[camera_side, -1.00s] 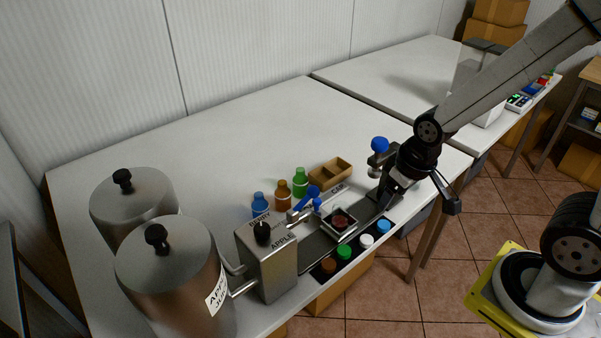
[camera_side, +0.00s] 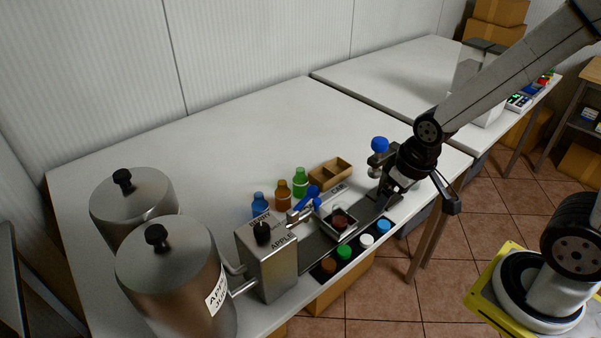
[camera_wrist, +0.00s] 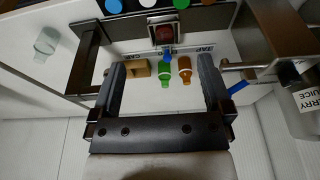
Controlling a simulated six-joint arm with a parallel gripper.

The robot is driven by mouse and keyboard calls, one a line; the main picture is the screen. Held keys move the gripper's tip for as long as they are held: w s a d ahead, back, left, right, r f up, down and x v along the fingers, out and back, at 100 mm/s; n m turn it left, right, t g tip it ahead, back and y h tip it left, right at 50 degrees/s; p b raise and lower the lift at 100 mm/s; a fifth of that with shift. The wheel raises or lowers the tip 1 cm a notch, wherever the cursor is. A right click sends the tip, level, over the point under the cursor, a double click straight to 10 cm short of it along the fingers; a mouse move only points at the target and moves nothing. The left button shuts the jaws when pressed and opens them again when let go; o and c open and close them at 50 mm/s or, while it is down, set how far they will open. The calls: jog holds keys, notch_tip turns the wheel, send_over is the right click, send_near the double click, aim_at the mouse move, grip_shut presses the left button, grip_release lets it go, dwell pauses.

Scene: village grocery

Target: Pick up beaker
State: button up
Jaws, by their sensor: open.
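A pale, see-through greenish cup, which looks like the beaker (camera_wrist: 46,43), stands on the white table at the upper left of the wrist view. It is outside my fingers, beyond a dark metal bracket. I cannot make it out clearly in the side view, where my wrist covers part of that area. My gripper (camera_wrist: 160,65) is open with nothing between its fingers. In the side view my gripper (camera_side: 424,190) is over the right end of the table, close to the capping stand (camera_side: 379,160).
Blue, brown and green bottles (camera_side: 283,192) stand beside a wooden box (camera_side: 331,174). A metal dispenser (camera_side: 268,262) and two steel tanks (camera_side: 165,268) are at the left. The table's back is clear.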

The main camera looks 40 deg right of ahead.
jog(key=m+y, duration=0.3)
jog(key=m, duration=2.3)
send_near(332, 223)
jog(key=d+r, duration=0.1)
jog(key=d, duration=0.1)
jog(key=shift+s+a+r, duration=0.25)
jog(key=shift+s, duration=0.05)
jog(key=shift+f, duration=0.1)
jog(key=shift+x, duration=1.2)
jog(key=shift+w, duration=0.1)
jog(key=shift+x, duration=2.55)
